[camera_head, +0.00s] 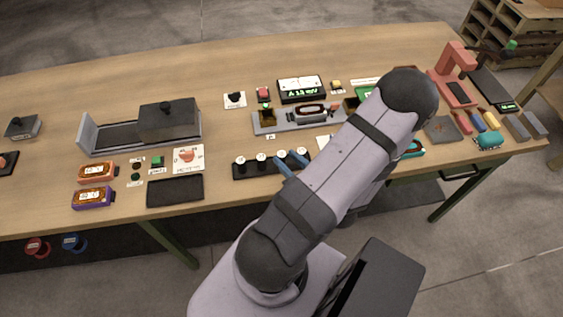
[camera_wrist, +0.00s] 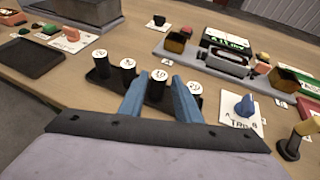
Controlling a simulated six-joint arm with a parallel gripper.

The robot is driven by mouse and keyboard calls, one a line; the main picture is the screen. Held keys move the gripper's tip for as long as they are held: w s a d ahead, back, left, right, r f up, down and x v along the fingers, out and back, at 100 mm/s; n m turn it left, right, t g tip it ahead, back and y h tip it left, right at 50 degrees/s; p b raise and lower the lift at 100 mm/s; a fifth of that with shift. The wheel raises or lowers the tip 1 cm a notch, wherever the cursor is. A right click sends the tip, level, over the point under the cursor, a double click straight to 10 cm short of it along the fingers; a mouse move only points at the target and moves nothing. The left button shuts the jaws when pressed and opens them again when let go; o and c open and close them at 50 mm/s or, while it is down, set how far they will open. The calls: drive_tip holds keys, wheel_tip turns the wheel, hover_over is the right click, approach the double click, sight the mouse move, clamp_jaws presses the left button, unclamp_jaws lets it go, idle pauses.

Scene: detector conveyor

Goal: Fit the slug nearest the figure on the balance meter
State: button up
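Several black slugs with white, marked tops stand upright in a row in a black rack (camera_head: 250,172). They include a slug at the left end (camera_wrist: 100,60) and a slug at the right end (camera_wrist: 194,92); the top markings are too small to read surely. My gripper (camera_wrist: 160,77) is open, its blue fingers apart on either side of the third slug from the left (camera_wrist: 157,84). I cannot tell whether they touch it. The gripper also shows over the rack in the head view (camera_head: 290,158). The meter (camera_head: 302,90) has a lit green display, not clearly readable; it also shows in the wrist view (camera_wrist: 225,44).
A grey fixture (camera_head: 290,122) with a dark part in it lies behind the rack. A blue knob (camera_wrist: 245,106) on a white card stands right of the gripper. A black mat (camera_head: 175,191) lies left of the rack. My arm hides part of the bench's right side.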

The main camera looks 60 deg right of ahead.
sight(279, 152)
drive_tip(key=shift+w, duration=0.2)
drive_tip(key=shift+x, duration=1.2)
drive_tip(key=shift+p+x, duration=0.8)
drive_tip(key=shift+x, duration=1.7)
clamp_jaws()
